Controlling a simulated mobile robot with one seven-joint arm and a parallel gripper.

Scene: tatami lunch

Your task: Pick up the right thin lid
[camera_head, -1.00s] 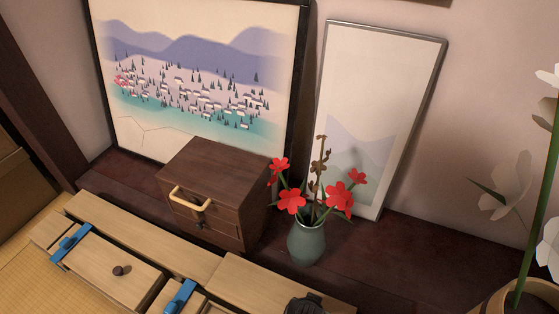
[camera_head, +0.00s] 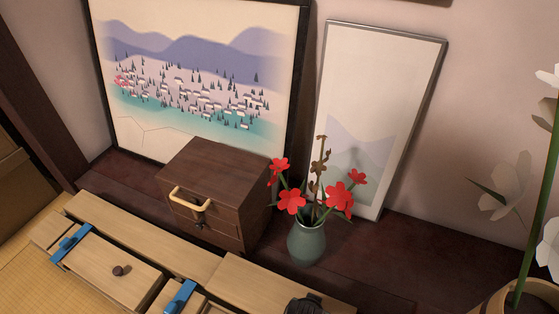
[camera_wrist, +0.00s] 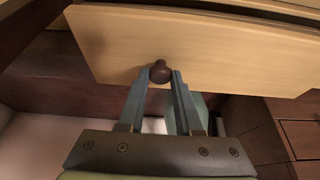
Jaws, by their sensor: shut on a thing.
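In the wrist view, my gripper (camera_wrist: 160,76) is shut on the small dark round knob (camera_wrist: 160,68) of a light wooden lid (camera_wrist: 215,50). The lid fills the upper part of that view and looks like a thin, flat board. I cannot tell whether it touches anything beneath. In the head view, only a dark part at the bottom edge, probably of my arm, shows, and the held lid is not clearly visible.
A dark wooden box (camera_head: 215,185) with a yellow handle stands behind the light wooden case (camera_head: 150,235). A green vase (camera_head: 306,243) with red flowers stands close to its right. Framed pictures (camera_head: 200,70) lean on the wall. White flowers (camera_head: 548,245) stand at far right.

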